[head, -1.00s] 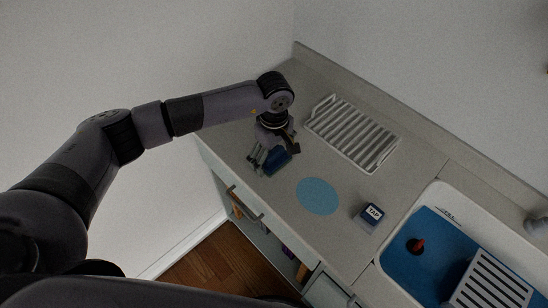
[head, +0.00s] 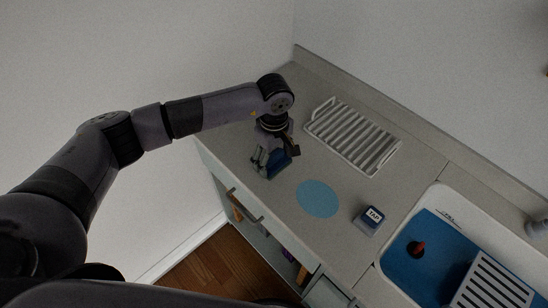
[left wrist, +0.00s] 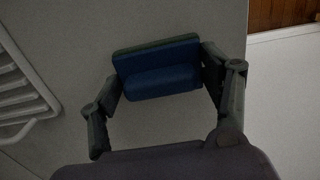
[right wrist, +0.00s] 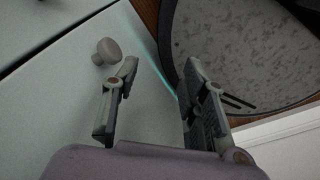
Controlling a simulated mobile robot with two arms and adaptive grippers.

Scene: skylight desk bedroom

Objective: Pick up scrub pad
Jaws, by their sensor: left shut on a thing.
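The scrub pad (head: 278,162) is a blue block with a dark green layer along one face. My left gripper (head: 273,163) has its fingers on opposite sides of the pad, close over the grey counter. In the left wrist view the pad (left wrist: 160,68) spans the gap between the two fingertips, touching both. I cannot tell whether it is clear of the counter. My right gripper (right wrist: 160,80) is open and empty, low beside a pale cabinet front with a round knob (right wrist: 106,52). It is hidden in the head view.
A white dish rack (head: 352,135) stands behind and right of the left gripper. A flat blue disc (head: 318,199) and a small box marked TAP (head: 369,219) lie to its right. A sink with a blue basin (head: 400,262) is at far right. The counter's front edge (head: 243,193) is near.

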